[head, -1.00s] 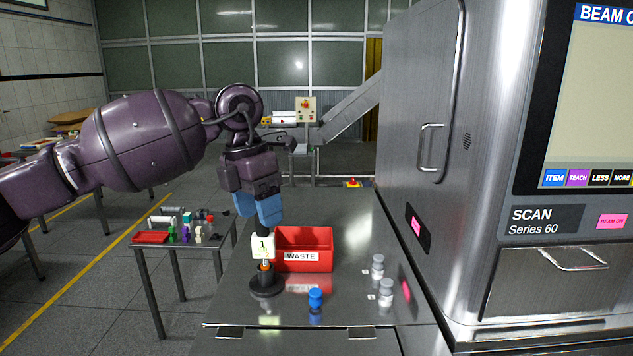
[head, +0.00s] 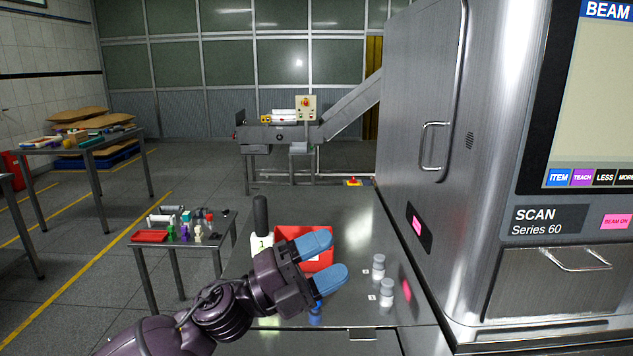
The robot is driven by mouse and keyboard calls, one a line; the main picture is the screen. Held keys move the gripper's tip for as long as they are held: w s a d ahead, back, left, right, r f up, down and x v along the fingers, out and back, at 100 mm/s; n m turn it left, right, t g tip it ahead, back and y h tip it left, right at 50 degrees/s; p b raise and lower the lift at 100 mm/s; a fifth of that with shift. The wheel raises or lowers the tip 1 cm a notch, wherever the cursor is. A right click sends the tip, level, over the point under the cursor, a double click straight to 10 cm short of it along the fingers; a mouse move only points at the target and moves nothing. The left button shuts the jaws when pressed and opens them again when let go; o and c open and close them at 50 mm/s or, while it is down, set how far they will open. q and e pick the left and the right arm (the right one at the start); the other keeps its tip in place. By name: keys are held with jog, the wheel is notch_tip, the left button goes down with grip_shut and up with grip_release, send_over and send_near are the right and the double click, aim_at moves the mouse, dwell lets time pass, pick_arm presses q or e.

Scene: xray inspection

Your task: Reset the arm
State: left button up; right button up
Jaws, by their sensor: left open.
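My left gripper (head: 325,262) is open and empty, with two blue fingertips apart and pointing right. It is low in the middle of the head view, over the steel table (head: 345,215). It covers part of the red waste bin (head: 290,235) behind it. The dark-handled tool with a white numbered tag (head: 261,214) stands upright left of the bin, its lower part hidden by my gripper. My left arm comes in from the bottom left. My right gripper is not in view.
Two grey-capped vials (head: 387,291) stand right of my gripper. A blue-capped piece (head: 315,314) is mostly hidden below it. The steel scanner cabinet (head: 470,200) walls off the right side. A small side table (head: 150,250) with several small pieces is at left.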

pick_arm(q)
jog(key=s+a+f+n+t+y, duration=0.1)
jog(key=a+f+n+t+y, duration=0.4)
jog(key=a+f+n+y, duration=0.7)
jog(key=s+a+f+n+t+y, duration=0.2)
jog(key=a+f+n+t+y, duration=0.55)
jog(key=n, duration=0.75)
jog(key=s+a+f+n+g+y, duration=0.1)
jog(key=s+a+f+n+g, duration=0.15)
jog(key=s+f+g, duration=0.4)
jog(key=s+a+f+n+g+y, duration=0.15)
jog(key=s+a+g, duration=0.25)
jog(key=s, duration=0.6)
jog(key=s+a+f+n+g, duration=0.25)
jog(key=s+f+g, duration=0.2)
jog(key=s, duration=0.45)
jog(key=w+f+m+t, duration=0.1)
jog(key=w+f+t, duration=0.7)
jog(key=f, duration=0.2)
jog(key=shift+a, duration=0.2)
